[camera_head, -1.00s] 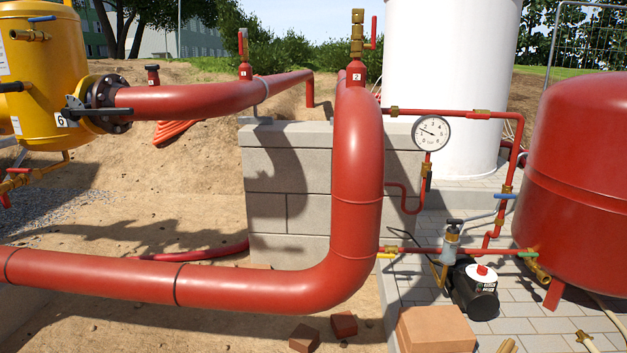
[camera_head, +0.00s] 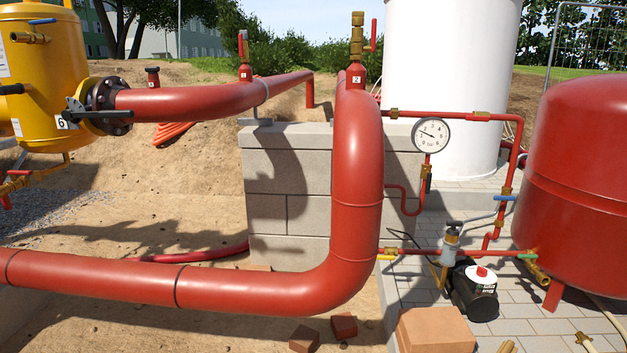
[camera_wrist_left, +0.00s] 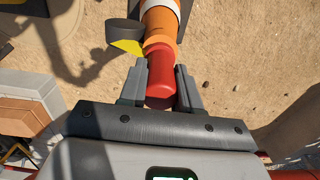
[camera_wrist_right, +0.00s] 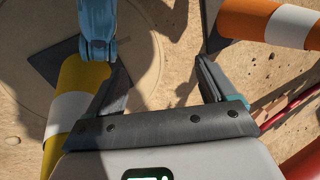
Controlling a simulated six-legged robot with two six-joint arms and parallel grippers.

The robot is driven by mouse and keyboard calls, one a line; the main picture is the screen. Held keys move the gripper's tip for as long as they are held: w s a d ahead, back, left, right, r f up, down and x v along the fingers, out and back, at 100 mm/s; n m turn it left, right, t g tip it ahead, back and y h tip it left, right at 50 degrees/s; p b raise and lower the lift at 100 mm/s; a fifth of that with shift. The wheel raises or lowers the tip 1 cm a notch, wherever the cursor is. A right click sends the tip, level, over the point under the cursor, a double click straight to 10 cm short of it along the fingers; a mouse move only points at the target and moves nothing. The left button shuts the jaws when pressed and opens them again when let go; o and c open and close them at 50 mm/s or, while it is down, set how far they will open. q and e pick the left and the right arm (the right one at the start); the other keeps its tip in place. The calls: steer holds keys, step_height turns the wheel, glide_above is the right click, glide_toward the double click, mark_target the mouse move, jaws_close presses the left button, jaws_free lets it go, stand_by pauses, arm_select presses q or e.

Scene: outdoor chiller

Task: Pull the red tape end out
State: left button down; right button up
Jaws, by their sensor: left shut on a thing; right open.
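My left gripper (camera_wrist_left: 161,72) is shut on a red cylinder-like piece (camera_wrist_left: 160,88) in the left wrist view. The red piece lines up with an orange and white striped post (camera_wrist_left: 159,22) beyond it. No tape strip can be made out there. My right gripper (camera_wrist_right: 163,68) is open in the right wrist view. A blue piece (camera_wrist_right: 97,25) atop a yellow and white striped post (camera_wrist_right: 72,105) is close to its left finger; I cannot tell whether they touch. An orange and white post (camera_wrist_right: 275,20) crosses the upper right. Neither gripper shows in the head view.
A thick red pipe (camera_head: 240,290) crosses the front and bends upward. A block wall (camera_head: 285,190), a gauge (camera_head: 431,135) and a red tank (camera_head: 580,185) stand behind and right. Bricks (camera_head: 434,330) lie at the front. Sandy ground is open on the left.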

arm_select(q)
steer(key=shift+r, duration=0.15)
steer(key=shift+r+p, duration=2.1)
steer(key=shift+r, duration=0.55)
steer(key=c, duration=1.4)
jaws_free()
steer(key=shift+f, duration=0.1)
steer(key=shift+c, duration=0.2)
jaws_close()
